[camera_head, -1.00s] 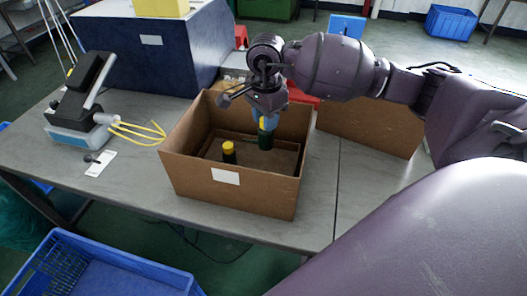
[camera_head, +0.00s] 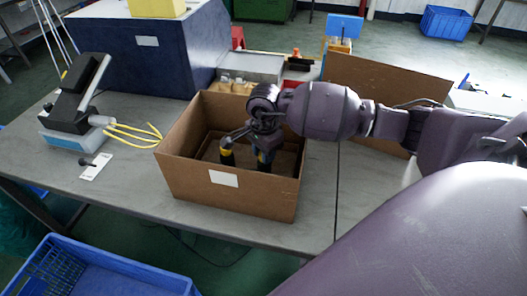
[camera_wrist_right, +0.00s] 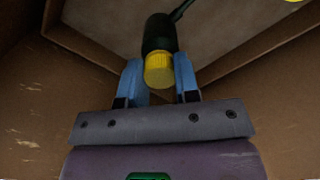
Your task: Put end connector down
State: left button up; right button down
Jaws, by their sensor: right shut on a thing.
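The end connector, a dark green plug with a yellow ribbed cap (camera_wrist_right: 159,68), sits between the blue fingers of my right gripper (camera_wrist_right: 157,80) in the right wrist view. The fingers are shut on it near the cap. In the head view my right gripper (camera_head: 264,150) is down inside the open cardboard box (camera_head: 225,193), and the arm hides much of the held connector. I cannot tell whether the held connector touches the box floor. My left gripper is not in view.
The box stands on a grey table (camera_head: 120,196). A black-and-white device (camera_head: 75,110) with yellow cables (camera_head: 135,132) is at left. A large dark blue block (camera_head: 140,50) and a grey tray (camera_head: 250,68) are behind. A brown panel (camera_head: 385,85) stands at right.

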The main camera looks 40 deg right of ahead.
jog(key=shift+r, duration=0.1)
jog(key=c, duration=0.8)
grip_release()
jog(key=shift+c, duration=0.2)
jog(key=shift+r, duration=0.15)
notch_tip(320, 180, up, 12)
jog(key=shift+p, duration=0.45)
